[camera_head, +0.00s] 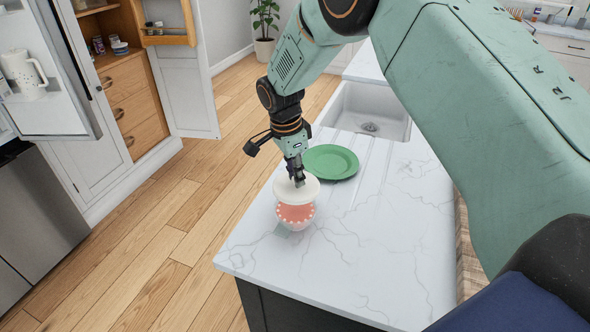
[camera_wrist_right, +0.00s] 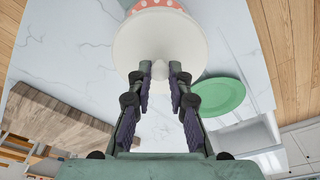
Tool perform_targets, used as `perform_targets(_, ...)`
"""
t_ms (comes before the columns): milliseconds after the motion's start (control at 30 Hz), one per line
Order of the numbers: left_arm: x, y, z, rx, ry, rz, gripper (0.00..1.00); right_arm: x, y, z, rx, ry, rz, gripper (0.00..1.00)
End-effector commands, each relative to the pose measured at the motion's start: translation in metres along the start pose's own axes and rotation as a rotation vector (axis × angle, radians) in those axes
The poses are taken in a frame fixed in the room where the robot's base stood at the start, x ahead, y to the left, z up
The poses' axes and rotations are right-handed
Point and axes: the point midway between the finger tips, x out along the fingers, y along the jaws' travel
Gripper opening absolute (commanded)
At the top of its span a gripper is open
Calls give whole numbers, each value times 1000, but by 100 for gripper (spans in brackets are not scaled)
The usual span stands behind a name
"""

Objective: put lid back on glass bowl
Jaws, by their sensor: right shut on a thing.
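The round white lid (camera_head: 284,190) hangs from my right gripper (camera_head: 297,180), which is shut on its knob. The lid also shows in the right wrist view (camera_wrist_right: 134,43), with the knob between the fingertips (camera_wrist_right: 160,72). The lid overlaps the bowl's far part in the head view. A strip of the bowl (camera_wrist_right: 157,4) shows past the lid in the wrist view. I cannot tell whether lid and bowl touch. My left gripper is out of view.
A green plate (camera_head: 331,162) lies on the white marble counter (camera_head: 340,265) just behind the bowl. A sink (camera_head: 368,112) is beyond it. The counter's left edge is close to the bowl. The counter front is clear.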

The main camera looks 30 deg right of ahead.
Motion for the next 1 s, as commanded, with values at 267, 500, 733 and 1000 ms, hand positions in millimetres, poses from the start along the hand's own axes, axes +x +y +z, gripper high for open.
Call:
perform_targets(267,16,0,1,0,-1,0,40,19,1,5,-1,0,-1,2)
perform_targets(500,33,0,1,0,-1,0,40,40,-1,7,0,0,-1,2)
perform_targets(733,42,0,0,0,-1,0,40,57,-3,9,0,0,-1,2)
perform_targets(1000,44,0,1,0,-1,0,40,61,-4,9,0,0,-1,2)
